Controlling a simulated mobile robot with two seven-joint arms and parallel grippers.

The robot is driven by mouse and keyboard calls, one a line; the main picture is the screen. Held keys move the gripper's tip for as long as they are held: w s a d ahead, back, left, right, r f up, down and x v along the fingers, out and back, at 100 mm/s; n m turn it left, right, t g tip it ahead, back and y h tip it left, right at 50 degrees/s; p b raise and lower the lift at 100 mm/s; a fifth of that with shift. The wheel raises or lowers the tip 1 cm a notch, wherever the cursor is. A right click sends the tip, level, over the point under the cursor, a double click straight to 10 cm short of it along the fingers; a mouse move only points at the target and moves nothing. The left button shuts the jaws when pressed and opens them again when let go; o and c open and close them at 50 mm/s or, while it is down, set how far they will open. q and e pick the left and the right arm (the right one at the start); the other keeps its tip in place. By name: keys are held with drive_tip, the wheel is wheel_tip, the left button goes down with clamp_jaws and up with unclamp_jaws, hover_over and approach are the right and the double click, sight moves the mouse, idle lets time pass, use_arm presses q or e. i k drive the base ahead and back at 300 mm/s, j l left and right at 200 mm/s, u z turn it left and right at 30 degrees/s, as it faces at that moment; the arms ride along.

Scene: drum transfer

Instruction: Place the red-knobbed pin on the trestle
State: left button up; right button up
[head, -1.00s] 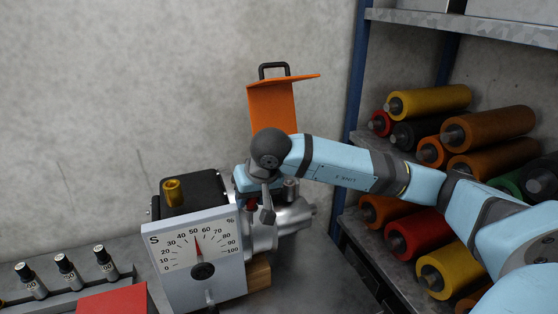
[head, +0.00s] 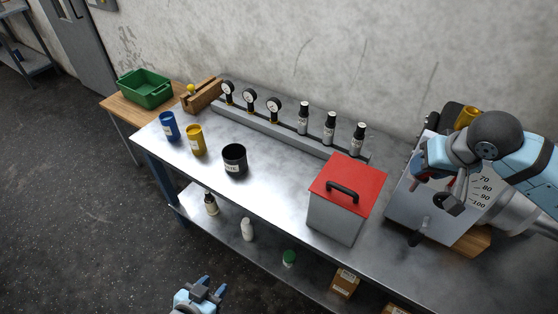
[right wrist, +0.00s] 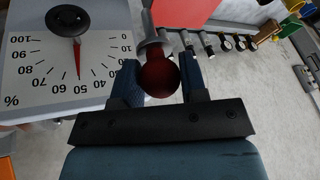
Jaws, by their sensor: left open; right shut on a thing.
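The red-knobbed pin (right wrist: 158,76) is between the two fingers of my right gripper (right wrist: 160,82), which is shut on it. Its round dark-red knob faces the wrist camera, with a grey metal part beyond. In the head view my right gripper (head: 423,176) is in front of the dial machine, and the pin is mostly hidden there. My left gripper (head: 208,290) is open and empty at the bottom edge, in front of the bench. A wooden block stand (head: 203,95) with a yellow knob stands at the bench's far left; I cannot tell surely that it is the trestle.
The steel bench (head: 270,190) holds a red-lidded box (head: 335,215), a black cup (head: 234,160), a yellow cup (head: 196,140), a blue cup (head: 170,126) and a gauge rail (head: 290,135). A green crate (head: 145,90) is at far left. The dial machine (head: 405,205) stands right.

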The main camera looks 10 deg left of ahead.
sight(267, 181)
drive_tip(key=i+j+u, duration=0.15)
drive_tip(key=j+u, duration=0.15)
drive_tip(key=i+j+u, duration=0.25)
drive_tip(key=j, duration=0.3)
drive_tip(key=i+j+u, duration=0.1)
drive_tip(key=j+u, duration=0.2)
